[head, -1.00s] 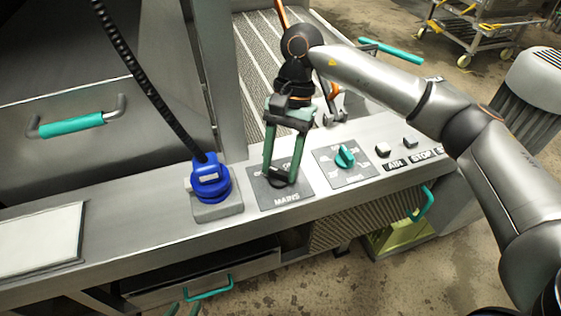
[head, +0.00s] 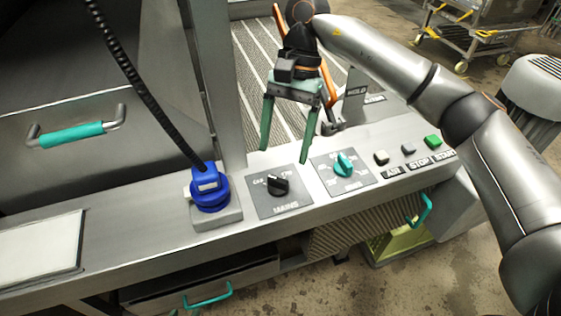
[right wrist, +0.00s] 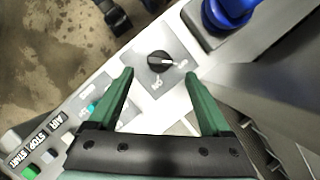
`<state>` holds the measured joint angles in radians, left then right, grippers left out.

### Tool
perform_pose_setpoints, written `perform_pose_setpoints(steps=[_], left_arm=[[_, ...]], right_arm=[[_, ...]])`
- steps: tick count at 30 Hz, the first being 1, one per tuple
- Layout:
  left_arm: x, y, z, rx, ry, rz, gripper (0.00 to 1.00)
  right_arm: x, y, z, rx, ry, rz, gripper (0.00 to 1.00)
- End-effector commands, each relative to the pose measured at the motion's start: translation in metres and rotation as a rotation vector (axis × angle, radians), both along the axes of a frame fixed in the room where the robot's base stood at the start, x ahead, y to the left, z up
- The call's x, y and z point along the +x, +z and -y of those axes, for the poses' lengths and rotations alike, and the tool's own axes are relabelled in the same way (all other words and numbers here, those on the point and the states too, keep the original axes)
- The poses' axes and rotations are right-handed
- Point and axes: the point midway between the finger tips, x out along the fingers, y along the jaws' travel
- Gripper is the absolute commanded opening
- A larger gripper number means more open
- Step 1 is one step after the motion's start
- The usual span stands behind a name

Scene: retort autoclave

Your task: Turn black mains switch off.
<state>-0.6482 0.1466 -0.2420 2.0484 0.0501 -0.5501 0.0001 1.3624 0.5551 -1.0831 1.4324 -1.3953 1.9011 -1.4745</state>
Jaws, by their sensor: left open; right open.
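The black mains switch (head: 279,186) is a rotary knob on a grey plate marked MAINS (head: 287,208). In the right wrist view, the knob (right wrist: 160,61) carries a white mark pointing right, towards the label on the blue connector's side. That label looks like OFF in the head view, though the print is small. My right gripper (head: 284,155) is open and empty, raised above and behind the plate. In the right wrist view its fingers (right wrist: 158,73) are apart, with the knob visible beyond the gap and not touched. My left gripper is not visible.
A blue connector (head: 208,188) with a black cable stands left of the plate. A teal knob (head: 344,163) and AIR, STOP and START buttons (head: 409,148) lie to the right. A teal-handled drawer (head: 207,293) is below the panel.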

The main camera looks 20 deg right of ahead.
Motion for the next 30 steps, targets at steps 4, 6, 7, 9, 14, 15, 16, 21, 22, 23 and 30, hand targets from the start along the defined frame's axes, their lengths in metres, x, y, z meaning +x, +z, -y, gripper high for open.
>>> perform_pose_setpoints(steps=[4, 6, 7, 9, 14, 15, 16, 21, 22, 23, 30], left_arm=[[0.000, 0.003, 0.000, 0.000, -0.001, -0.001, 0.50], [0.000, 0.004, 0.001, 0.000, -0.001, -0.001, 0.50], [0.000, 0.004, 0.001, 0.000, -0.001, -0.001, 0.50], [0.000, 0.005, 0.001, -0.001, -0.002, -0.001, 0.50], [0.000, 0.005, 0.001, -0.002, -0.002, -0.001, 0.50], [0.000, 0.005, 0.001, -0.002, -0.002, -0.001, 0.50], [0.000, 0.005, 0.001, -0.002, -0.002, -0.001, 0.50], [0.000, 0.004, 0.002, -0.002, -0.002, -0.001, 0.50], [0.000, 0.004, 0.002, -0.002, -0.002, -0.001, 0.50], [0.000, 0.004, 0.002, -0.002, -0.002, -0.001, 0.50], [0.001, 0.005, 0.002, -0.002, -0.003, 0.002, 0.50]], right_arm=[[0.010, 0.031, 0.008, 0.001, 0.000, 0.004, 0.82], [0.012, 0.041, 0.011, 0.001, -0.001, 0.001, 0.82], [0.014, 0.045, 0.012, 0.001, 0.000, 0.002, 0.82], [0.016, 0.052, 0.014, 0.001, 0.002, 0.001, 0.82], [0.018, 0.059, 0.016, 0.001, 0.002, 0.001, 0.82], [0.018, 0.059, 0.016, 0.001, 0.002, 0.001, 0.82], [0.018, 0.059, 0.016, 0.001, 0.002, 0.001, 0.82], [0.018, 0.059, 0.016, 0.001, 0.002, 0.001, 0.82], [0.018, 0.059, 0.016, 0.001, 0.002, 0.001, 0.82], [0.018, 0.059, 0.016, 0.001, 0.002, 0.001, 0.82], [0.018, 0.059, 0.016, 0.001, 0.002, 0.001, 0.82]])
